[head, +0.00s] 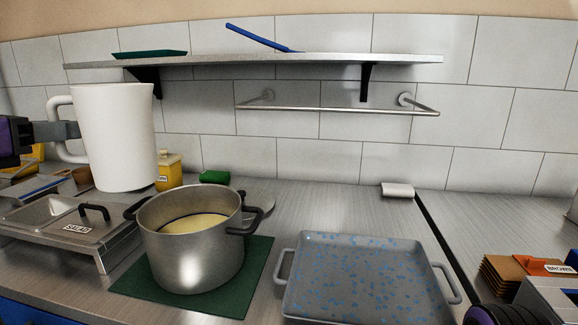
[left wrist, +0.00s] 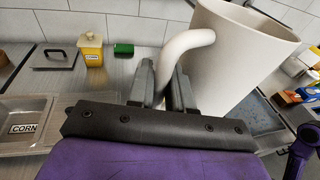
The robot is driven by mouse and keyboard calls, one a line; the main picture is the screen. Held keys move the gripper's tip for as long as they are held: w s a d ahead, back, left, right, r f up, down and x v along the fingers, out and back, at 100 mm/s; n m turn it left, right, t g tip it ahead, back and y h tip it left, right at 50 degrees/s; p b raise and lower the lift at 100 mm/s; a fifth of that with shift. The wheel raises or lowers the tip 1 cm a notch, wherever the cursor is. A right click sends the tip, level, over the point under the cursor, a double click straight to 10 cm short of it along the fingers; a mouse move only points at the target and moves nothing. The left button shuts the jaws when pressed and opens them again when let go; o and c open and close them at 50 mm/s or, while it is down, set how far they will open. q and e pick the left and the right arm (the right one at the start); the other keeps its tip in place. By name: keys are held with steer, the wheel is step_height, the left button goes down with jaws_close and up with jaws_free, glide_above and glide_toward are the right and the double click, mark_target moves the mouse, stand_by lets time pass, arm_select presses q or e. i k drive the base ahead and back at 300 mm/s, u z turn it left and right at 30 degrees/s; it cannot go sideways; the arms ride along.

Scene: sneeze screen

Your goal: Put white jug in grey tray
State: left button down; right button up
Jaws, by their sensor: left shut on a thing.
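The white jug (head: 115,137) is held upright in the air at the left of the head view, above the counter and left of the pot. My left gripper (head: 68,130) is shut on its handle; the left wrist view shows both fingers (left wrist: 166,92) around the handle of the jug (left wrist: 235,60). The grey tray (head: 365,280) lies on the counter at the front right of centre, with blue specks over its floor and a handle at each side. It is partly hidden behind the jug in the left wrist view. The fingers of my right gripper are not seen.
A steel pot (head: 192,250) with yellow contents stands on a green mat (head: 258,262) between jug and tray. A shelf (head: 270,60) and rail (head: 330,109) are on the wall. A white block (head: 398,190) lies behind the tray. Brown slices (head: 503,272) lie at right.

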mark_target(364, 281)
steer(key=k, duration=1)
